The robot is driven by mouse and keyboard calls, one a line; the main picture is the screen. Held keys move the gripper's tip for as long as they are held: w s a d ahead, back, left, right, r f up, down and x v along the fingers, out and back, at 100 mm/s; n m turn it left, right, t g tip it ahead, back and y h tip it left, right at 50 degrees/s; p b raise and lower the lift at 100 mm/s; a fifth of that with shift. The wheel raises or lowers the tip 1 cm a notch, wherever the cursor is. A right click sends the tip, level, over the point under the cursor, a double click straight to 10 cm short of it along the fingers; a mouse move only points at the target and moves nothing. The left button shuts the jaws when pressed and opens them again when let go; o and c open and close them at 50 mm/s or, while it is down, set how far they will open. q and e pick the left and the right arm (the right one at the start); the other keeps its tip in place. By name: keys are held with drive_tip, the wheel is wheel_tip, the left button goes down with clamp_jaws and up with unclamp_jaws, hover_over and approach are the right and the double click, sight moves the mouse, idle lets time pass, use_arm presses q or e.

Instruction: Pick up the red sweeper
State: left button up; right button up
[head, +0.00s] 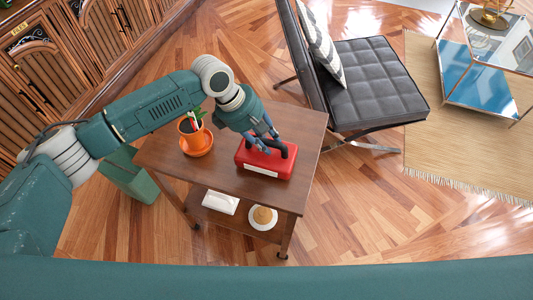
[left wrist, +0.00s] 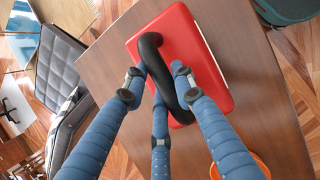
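The red sweeper (head: 262,162), a red block with a black arched handle (head: 288,150), lies on the small brown table (head: 222,172). In the left wrist view, the sweeper's red body (left wrist: 205,65) and its black handle (left wrist: 158,62) sit directly ahead of the fingers. My left gripper (head: 265,138) is just above the sweeper, pointing down at it. In the left wrist view, my left gripper (left wrist: 157,78) has its fingertips apart, on both sides of the handle. I cannot tell whether they touch it. My right gripper is not in view.
An orange pot (head: 192,133) on an orange saucer (head: 197,148) stands left of the sweeper. A lower shelf holds a white object (head: 220,202) and a round item on a white plate (head: 263,217). A black chair (head: 370,85) stands right of the table; wooden cabinets (head: 60,60) line the left.

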use_arm(q)
clamp_jaws()
wheel_tip(320, 180, up, 20)
drive_tip(key=shift+b, duration=0.45)
drive_tip(key=shift+r, duration=0.1)
